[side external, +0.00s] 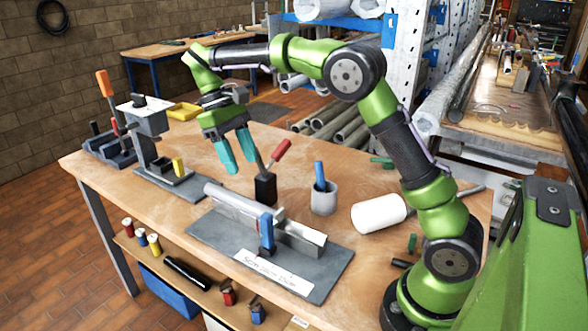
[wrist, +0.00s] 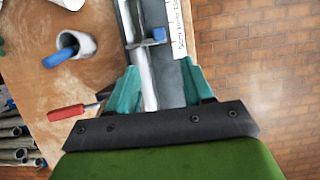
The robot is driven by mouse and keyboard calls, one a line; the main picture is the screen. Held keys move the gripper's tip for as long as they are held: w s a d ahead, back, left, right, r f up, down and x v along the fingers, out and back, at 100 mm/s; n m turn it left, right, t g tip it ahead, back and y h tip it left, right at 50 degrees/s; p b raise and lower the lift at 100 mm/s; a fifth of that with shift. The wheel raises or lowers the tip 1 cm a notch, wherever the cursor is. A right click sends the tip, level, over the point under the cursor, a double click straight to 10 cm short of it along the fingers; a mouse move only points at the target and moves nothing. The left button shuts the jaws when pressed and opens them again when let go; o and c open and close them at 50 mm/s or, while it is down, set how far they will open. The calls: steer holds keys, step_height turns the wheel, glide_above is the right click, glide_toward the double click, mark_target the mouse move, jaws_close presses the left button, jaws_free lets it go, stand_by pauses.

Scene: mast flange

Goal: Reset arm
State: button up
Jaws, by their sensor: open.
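My gripper (side external: 235,152) hangs above the wooden table with its two teal fingers apart and nothing between them in the side view. In the wrist view my gripper (wrist: 160,88) points toward a grey fixture plate. That plate (side external: 325,277) carries a metal mast or tube (side external: 243,204) lying along a support, with a blue clamp handle (side external: 267,232) and a white printed label (side external: 273,270). The tube (wrist: 148,85) and blue handle (wrist: 158,35) also show between and beyond the fingers in the wrist view. The gripper is apart from the fixture in the side view.
A black block with a red-handled tool (side external: 266,187), a grey cup with a blue handle (side external: 323,198) and a white cylinder (side external: 379,214) stand or lie behind the fixture. A grey stand (side external: 150,140) is at the left. Pipes and racks (side external: 340,125) are behind the table.

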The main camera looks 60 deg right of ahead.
steer(key=s+a+r+m+t+y, duration=0.1)
steer(key=s+m+t, duration=0.3)
steer(key=s+t, duration=0.7)
steer(key=s+a+y, duration=0.1)
steer(key=s, duration=0.7)
steer(key=shift+r+t, duration=0.4)
